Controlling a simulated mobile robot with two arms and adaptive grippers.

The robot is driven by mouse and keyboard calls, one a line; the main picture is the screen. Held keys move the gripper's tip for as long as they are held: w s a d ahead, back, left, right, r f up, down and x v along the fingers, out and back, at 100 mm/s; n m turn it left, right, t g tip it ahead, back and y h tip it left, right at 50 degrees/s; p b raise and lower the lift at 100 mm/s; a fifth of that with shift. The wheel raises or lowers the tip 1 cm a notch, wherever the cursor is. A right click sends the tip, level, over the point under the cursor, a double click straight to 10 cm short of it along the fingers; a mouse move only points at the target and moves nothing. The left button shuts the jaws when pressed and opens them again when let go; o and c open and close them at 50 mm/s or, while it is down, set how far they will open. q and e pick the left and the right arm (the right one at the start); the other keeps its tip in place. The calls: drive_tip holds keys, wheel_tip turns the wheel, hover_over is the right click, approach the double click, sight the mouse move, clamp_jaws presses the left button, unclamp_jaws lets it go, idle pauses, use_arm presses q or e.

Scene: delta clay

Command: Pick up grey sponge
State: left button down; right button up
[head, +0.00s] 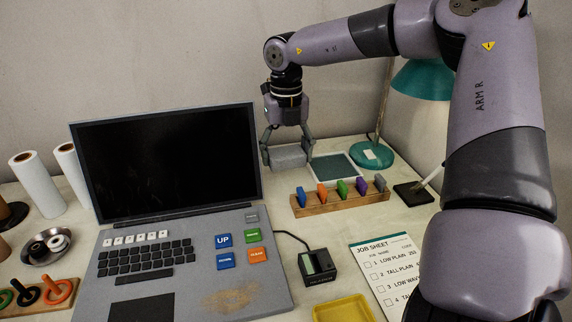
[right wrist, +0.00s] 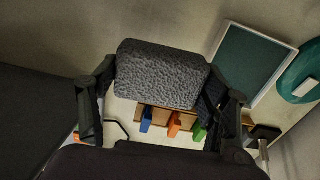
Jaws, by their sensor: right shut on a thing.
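The grey sponge (head: 289,157) is a rough-textured block between the fingers of my right gripper (head: 286,150), behind the wooden rack and right of the laptop. In the right wrist view the sponge (right wrist: 160,75) spans the space between the two fingers of my right gripper (right wrist: 160,98), one finger at each end. The gripper is shut on it. In the right wrist view the rack shows beyond the sponge, which seems to be held above the table. My left gripper is not in view.
A wooden rack (head: 340,202) with several coloured pieces stands just in front. A teal-topped pad (head: 335,169) and the lamp's round teal base (head: 371,156) lie to the right. The large laptop (head: 165,165) stands left. A wall (head: 200,50) is close behind.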

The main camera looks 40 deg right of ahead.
sight(286, 151)
wheel_tip(286, 151, up, 9)
drive_tip(key=shift+f+p, duration=0.1)
drive_tip(key=shift+p, duration=0.65)
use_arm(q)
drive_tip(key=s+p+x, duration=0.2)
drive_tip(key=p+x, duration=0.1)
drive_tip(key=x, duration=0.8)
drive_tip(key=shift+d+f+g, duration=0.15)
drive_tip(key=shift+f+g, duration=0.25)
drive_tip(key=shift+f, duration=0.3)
use_arm(e)
wheel_tip(286, 151, up, 14)
drive_tip(key=o, duration=0.6)
drive_tip(key=shift+c, duration=0.2)
drive_tip(key=c, duration=0.4)
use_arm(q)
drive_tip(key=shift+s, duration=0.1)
